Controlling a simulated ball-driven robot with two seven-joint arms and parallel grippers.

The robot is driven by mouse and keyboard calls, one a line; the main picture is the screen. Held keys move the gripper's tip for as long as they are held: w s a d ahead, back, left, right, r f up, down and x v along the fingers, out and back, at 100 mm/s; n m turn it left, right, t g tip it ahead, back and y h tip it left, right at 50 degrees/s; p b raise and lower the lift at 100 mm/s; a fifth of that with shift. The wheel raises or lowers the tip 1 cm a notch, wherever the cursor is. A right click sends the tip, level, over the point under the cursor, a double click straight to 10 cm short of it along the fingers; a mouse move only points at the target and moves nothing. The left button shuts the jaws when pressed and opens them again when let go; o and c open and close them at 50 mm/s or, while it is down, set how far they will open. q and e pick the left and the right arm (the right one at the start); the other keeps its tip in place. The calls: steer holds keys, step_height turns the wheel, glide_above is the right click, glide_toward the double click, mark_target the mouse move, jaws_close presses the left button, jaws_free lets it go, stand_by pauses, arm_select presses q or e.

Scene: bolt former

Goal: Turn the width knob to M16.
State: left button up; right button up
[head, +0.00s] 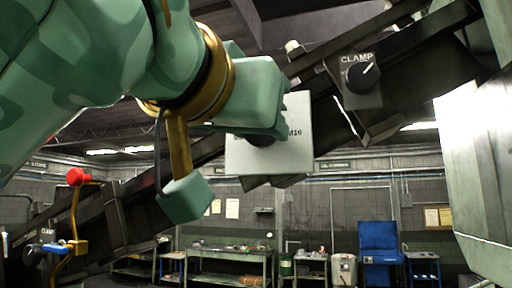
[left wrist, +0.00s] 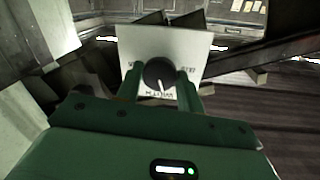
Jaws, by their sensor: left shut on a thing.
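The width knob (left wrist: 159,74) is a round black dial on a pale plate (left wrist: 188,42). In the left wrist view the plate is upside down, and the knob's white mark points down toward the WIDTH lettering. Marks at both sides are partly hidden or too small to read surely. In the head view the plate (head: 305,155) shows M16 at its right; my gripper hides most of the knob. My left gripper (left wrist: 160,88) is shut on the knob, one finger on each side; it also shows in the head view (head: 270,125). My right gripper is not in view.
A CLAMP knob (head: 362,75) sits on its own panel up and right of the plate. Dark slanted beams run behind it. A red-knobbed lever (head: 78,177) and another clamp knob (head: 33,254) are at lower left.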

arm_select(q)
steer(key=m+y, duration=0.1)
steer(key=m, duration=1.2)
steer(key=m+y, duration=0.1)
steer(key=m, duration=0.5)
steer(key=shift+d+m+y, duration=0.25)
steer(key=shift+m+y, duration=0.05)
steer(key=shift+m, duration=0.1)
steer(key=shift+f, duration=0.15)
stand_by(0.3)
steer(key=o, duration=1)
steer(key=shift+s, duration=0.15)
